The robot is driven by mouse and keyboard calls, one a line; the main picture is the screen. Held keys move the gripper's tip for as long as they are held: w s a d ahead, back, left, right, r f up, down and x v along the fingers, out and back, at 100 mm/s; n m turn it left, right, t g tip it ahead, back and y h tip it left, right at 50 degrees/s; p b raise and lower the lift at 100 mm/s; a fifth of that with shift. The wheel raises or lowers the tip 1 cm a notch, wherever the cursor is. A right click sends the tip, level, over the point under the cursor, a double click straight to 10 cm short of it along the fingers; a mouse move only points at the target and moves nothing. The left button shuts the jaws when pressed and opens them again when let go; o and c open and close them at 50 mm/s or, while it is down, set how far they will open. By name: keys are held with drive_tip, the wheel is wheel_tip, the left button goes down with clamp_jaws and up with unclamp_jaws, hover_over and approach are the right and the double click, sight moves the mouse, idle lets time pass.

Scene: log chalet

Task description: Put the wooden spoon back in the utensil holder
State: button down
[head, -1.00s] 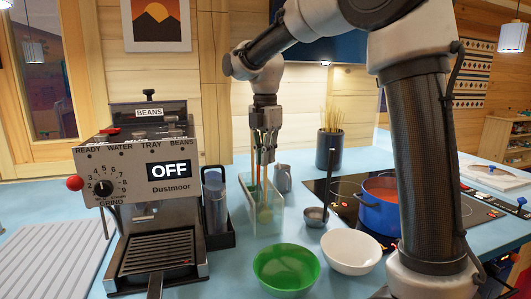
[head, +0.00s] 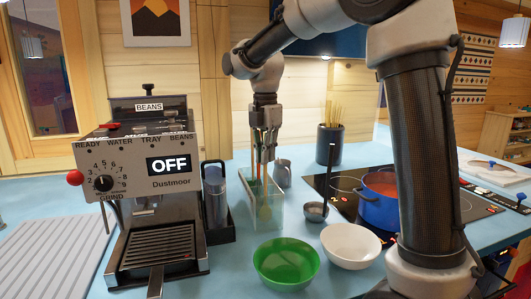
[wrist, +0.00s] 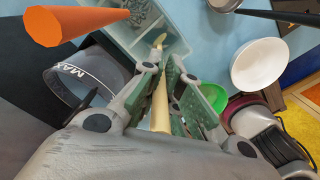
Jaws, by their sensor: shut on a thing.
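The wooden spoon (wrist: 161,105) is held between the fingers of my gripper (wrist: 169,88), which is shut on its pale handle. In the head view my gripper (head: 264,150) points straight down above the clear utensil holder (head: 275,216). The spoon (head: 265,211) hangs roughly upright, its lower end seen through the holder's clear wall. In the wrist view the holder (wrist: 178,47) is translucent with compartments, and the spoon's far end lies over or inside it. I cannot tell whether the spoon touches the bottom.
A coffee machine (head: 152,180) stands left, with a flask (head: 215,195) beside it. A metal jug (head: 282,173) is just behind the holder. A green bowl (head: 286,264), white bowl (head: 351,246) and blue pot (head: 379,208) are nearby. An orange tapered object (wrist: 75,25) shows close in the wrist view.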

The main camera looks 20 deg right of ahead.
idle(0.4)
drive_tip(key=c, duration=1.5)
unclamp_jaws()
drive_tip(key=shift+c, duration=0.2)
drive_tip(key=shift+r, duration=4.2)
drive_tip(key=shift+a, duration=0.1)
